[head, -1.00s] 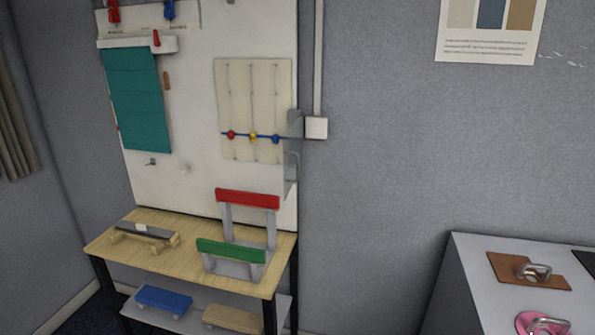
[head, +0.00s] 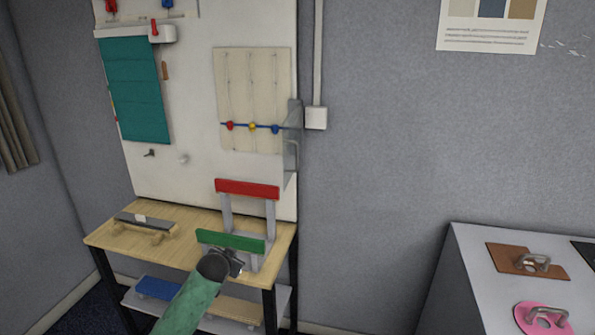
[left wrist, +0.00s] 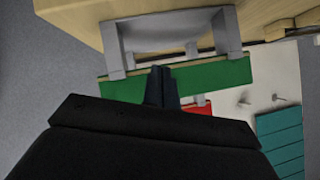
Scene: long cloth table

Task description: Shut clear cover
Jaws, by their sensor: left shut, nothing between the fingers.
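The clear cover (head: 291,150) is a see-through panel at the right edge of the white wall board, beside the beige panel (head: 249,85) with red, yellow and blue knobs on a blue cord. It stands out at an angle and does not lie over the beige panel. My left gripper (head: 238,262) is in front of the green-topped stand, below and left of the cover and well apart from it. In the left wrist view its fingers (left wrist: 161,86) are together and empty, near the green bar. My right gripper is not in view.
A green bar (head: 230,241) and a red bar (head: 247,188) on grey stands are on the wooden table (head: 190,219), below the board. A teal cloth (head: 135,90) hangs at left. A grey counter (head: 480,285) is at right.

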